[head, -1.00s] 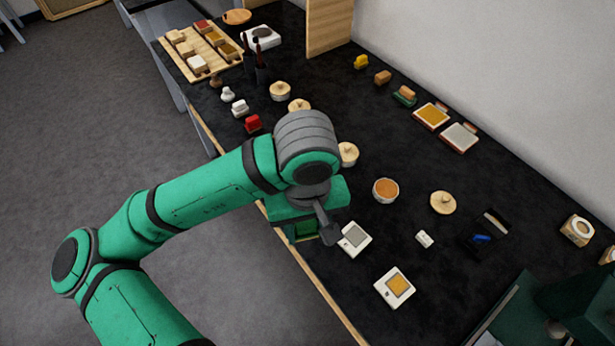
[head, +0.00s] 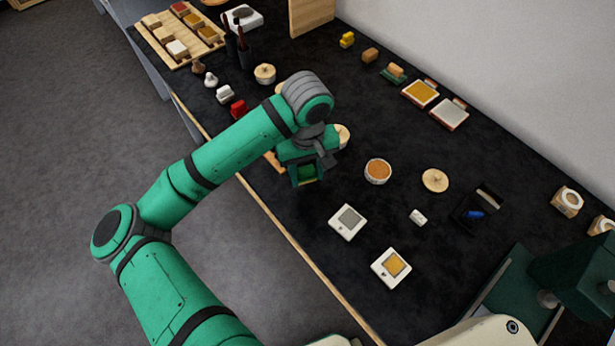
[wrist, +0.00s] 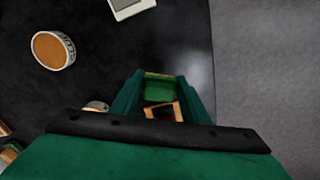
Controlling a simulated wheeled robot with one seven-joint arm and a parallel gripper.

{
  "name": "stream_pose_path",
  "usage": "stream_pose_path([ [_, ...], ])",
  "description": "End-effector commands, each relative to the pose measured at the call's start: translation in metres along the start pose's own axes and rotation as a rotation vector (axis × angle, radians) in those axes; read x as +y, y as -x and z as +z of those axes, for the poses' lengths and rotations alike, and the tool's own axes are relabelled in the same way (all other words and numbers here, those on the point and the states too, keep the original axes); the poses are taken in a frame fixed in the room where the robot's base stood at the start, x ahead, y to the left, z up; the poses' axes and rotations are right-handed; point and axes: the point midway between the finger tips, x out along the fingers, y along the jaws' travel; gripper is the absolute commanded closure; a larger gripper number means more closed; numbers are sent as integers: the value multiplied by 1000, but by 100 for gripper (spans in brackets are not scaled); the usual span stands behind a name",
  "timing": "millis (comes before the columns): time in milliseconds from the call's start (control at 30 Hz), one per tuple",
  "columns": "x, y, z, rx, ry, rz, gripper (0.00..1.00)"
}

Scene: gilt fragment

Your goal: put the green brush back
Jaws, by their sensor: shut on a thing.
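My gripper (head: 307,178) is over the black counter near its front edge, left of the orange-filled bowl (head: 377,171). In the wrist view its green fingers (wrist: 160,97) are shut on a green thing (wrist: 160,88) with a pale wooden edge, which I take to be the green brush. Only a little of it shows in the head view, and most of its shape is hidden by the fingers. A wooden-edged piece with some red (wrist: 163,109) shows just below it in the wrist view; I cannot tell whether they touch.
A dark cup with upright brushes (head: 243,58) stands at the back left, by a wooden tray of blocks (head: 207,46). Two white square boxes (head: 348,221) lie right of my gripper. A green-based block (head: 394,73) sits along the wall. Bare counter lies around the bowl.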

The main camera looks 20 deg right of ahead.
Motion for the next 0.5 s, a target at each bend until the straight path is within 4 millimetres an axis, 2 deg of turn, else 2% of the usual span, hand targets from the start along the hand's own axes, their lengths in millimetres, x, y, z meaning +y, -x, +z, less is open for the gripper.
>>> stream_pose_path([
  [233,6,-18,-12,-1,0,-1,87],
  [400,6,-40,-11,0,-1,-1,87],
  [500,5,-44,-11,0,-1,-1,87],
])
